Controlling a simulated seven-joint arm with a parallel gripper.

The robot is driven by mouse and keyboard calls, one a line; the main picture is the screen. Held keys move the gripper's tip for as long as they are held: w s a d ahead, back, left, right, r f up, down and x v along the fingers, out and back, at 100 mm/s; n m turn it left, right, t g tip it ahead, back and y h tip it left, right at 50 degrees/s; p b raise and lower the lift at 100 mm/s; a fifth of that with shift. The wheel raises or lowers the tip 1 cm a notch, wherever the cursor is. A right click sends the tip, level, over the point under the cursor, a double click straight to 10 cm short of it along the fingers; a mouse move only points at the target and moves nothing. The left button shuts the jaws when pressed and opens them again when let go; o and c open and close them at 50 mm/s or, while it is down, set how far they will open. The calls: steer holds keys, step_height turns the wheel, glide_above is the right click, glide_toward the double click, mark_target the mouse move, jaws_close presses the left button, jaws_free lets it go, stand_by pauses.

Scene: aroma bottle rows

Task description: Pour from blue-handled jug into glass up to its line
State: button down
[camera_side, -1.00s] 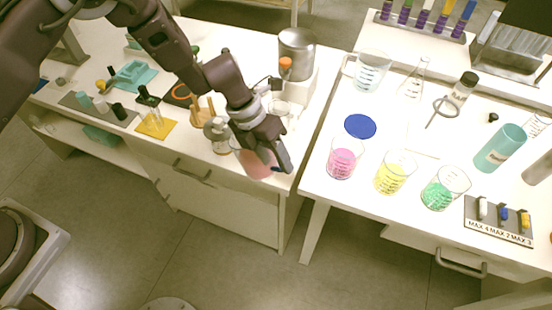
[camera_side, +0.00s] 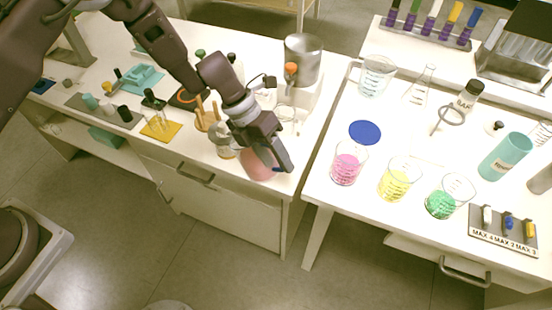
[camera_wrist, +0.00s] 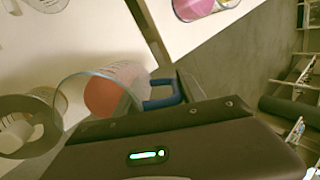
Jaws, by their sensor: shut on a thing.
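The blue-handled jug (camera_side: 256,166) holds pinkish-red liquid and is at the front edge of the left bench in the side view, partly hidden by my gripper. My gripper (camera_side: 284,160) is shut on it at the blue handle (camera_wrist: 165,94). In the wrist view the clear jug (camera_wrist: 100,95) lies beyond the gripper body, with its liquid visible; my fingertips are mostly hidden. A small clear glass vessel (camera_side: 226,152) stands just left of the jug. I cannot tell which vessel is the glass with the line, and no line is readable.
A metal pot (camera_side: 302,55) and a white block stand behind. Wooden pegs (camera_side: 206,115) and a yellow mat (camera_side: 160,130) are to the left. Beakers of pink (camera_side: 347,168), yellow (camera_side: 395,184) and green (camera_side: 441,204) liquid stand on the right bench, across a gap.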

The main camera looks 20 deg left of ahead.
steer(key=shift+w+a+r+h, duration=0.15)
steer(key=shift+a+r+h, duration=0.3)
steer(key=shift+r, duration=0.3)
steer(key=shift+w+a+r+h, duration=0.1)
steer(key=shift+a+r+h, duration=0.3)
steer(key=shift+r, duration=0.3)
stand_by(0.7)
steer(key=shift+w+a+r+g+h, duration=0.15)
steer(key=shift+a+r+g+h, duration=0.2)
steer(key=shift+r+h, duration=0.5)
steer(key=shift+w+a+r+g+h, duration=0.1)
steer(key=shift+a+r+g+h, duration=0.25)
steer(key=shift+r+h, duration=0.4)
stand_by(1.0)
steer(key=shift+d+y, duration=0.1)
steer(key=shift+y, duration=0.15)
steer(key=shift+w+a+r+h, duration=0.1)
steer(key=shift+a+h, duration=0.35)
steer(key=shift+h, duration=0.25)
stand_by(2.3)
